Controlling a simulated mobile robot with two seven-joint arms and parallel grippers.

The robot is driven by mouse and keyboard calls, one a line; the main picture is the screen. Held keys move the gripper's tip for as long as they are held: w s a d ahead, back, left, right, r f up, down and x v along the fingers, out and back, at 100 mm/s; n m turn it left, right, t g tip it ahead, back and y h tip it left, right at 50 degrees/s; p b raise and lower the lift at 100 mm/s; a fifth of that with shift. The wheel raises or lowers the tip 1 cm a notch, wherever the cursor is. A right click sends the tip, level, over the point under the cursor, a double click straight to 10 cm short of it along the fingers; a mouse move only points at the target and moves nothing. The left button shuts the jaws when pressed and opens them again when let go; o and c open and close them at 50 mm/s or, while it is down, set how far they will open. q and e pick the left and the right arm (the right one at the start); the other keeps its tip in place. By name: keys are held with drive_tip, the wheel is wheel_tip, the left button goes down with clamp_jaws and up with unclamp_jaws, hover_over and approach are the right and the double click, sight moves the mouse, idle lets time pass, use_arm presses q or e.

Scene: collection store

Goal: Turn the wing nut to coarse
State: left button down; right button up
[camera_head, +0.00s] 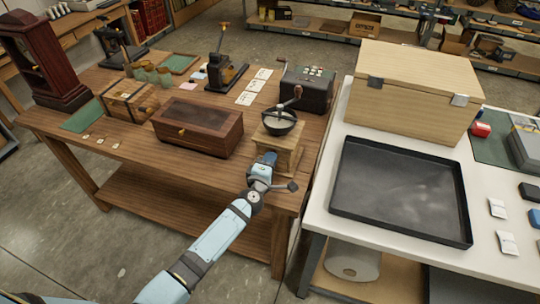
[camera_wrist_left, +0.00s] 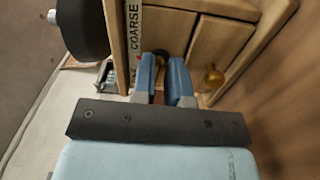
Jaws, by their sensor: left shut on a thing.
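The coffee grinder (camera_head: 284,148) stands upright at the near right corner of the wooden table. It has a dark bowl and crank on a pale wooden box body. In the left wrist view its body (camera_wrist_left: 218,40) shows a strip marked COARSE (camera_wrist_left: 134,35) and a round brass knob (camera_wrist_left: 213,77). My left gripper (camera_head: 268,160) is at the grinder's near side. In the left wrist view its two blue fingers (camera_wrist_left: 164,65) are beside the COARSE strip, closed on a small part that they hide, likely the wing nut. The wing nut's angle cannot be seen. My right gripper is out of view.
A brown lidded box (camera_head: 197,128) stands left of the grinder, and a dark box with buttons (camera_head: 306,90) behind it. On the white table to the right are a black tray (camera_head: 400,190) and a large wooden box (camera_head: 412,95).

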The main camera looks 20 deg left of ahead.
use_arm(q)
drive_tip(key=m+p, duration=0.1)
drive_tip(key=m, duration=0.1)
drive_tip(key=shift+m+p, duration=0.3)
drive_tip(key=shift+m, duration=0.1)
drive_tip(key=m+p, duration=0.1)
drive_tip(key=m, duration=0.1)
drive_tip(key=shift+m, duration=0.3)
drive_tip(key=shift+f+m+p, duration=0.1)
drive_tip(key=shift+m+p, duration=0.6)
drive_tip(key=shift+m, duration=0.7)
drive_tip(key=c, duration=1.2)
unclamp_jaws()
drive_tip(key=shift+a, duration=0.1)
drive_tip(key=shift+o, duration=0.2)
drive_tip(key=shift+s, duration=0.15)
drive_tip(key=s+b, duration=0.1)
drive_tip(key=s, duration=1.2)
drive_tip(key=shift+s+a, duration=0.2)
drive_tip(key=shift+s, duration=0.1)
